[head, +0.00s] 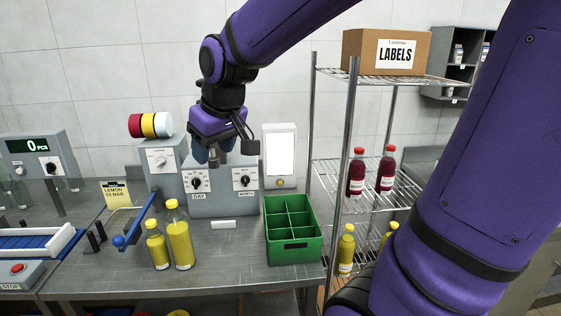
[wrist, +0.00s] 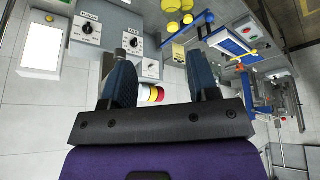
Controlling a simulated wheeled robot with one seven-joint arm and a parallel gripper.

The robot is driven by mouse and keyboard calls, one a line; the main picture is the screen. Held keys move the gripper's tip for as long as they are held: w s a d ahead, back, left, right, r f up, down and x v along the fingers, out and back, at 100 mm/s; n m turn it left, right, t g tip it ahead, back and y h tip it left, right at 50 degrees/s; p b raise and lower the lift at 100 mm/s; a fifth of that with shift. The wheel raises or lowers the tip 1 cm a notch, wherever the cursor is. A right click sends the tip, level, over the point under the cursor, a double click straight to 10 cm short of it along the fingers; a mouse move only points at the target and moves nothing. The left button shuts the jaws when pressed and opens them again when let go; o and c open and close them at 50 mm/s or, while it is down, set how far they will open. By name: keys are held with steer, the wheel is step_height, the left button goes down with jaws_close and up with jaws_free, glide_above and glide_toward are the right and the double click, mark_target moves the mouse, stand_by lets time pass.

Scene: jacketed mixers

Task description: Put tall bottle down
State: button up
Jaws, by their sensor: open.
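The tall bottle (head: 180,240), yellow with a yellow cap, stands upright on the steel counter. A shorter yellow bottle (head: 157,248) stands close on its left. My gripper (head: 212,156) is open and empty, raised above and behind the bottles, in front of the grey dial box (head: 222,194). In the wrist view the fingers of my gripper (wrist: 163,75) are spread with nothing between them. Two yellow bottles (wrist: 172,27) show at the top of that view, beyond the fingertips and apart from them.
A green divided crate (head: 294,256) stands right of the bottles, its visible compartments empty. A wire rack (head: 325,165) holds red and yellow bottles and a LABELS box (head: 386,52). A blue lever (head: 134,222) stands left of the bottles. Bare counter (head: 225,262) lies between bottles and crate.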

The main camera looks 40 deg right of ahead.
steer(key=s+d+m, duration=0.1)
steer(key=s, duration=0.7)
steer(key=s+d+r+m, duration=0.1)
steer(key=s, duration=0.7)
steer(key=shift+s+d+r, duration=0.3)
steer(key=shift+s, duration=0.1)
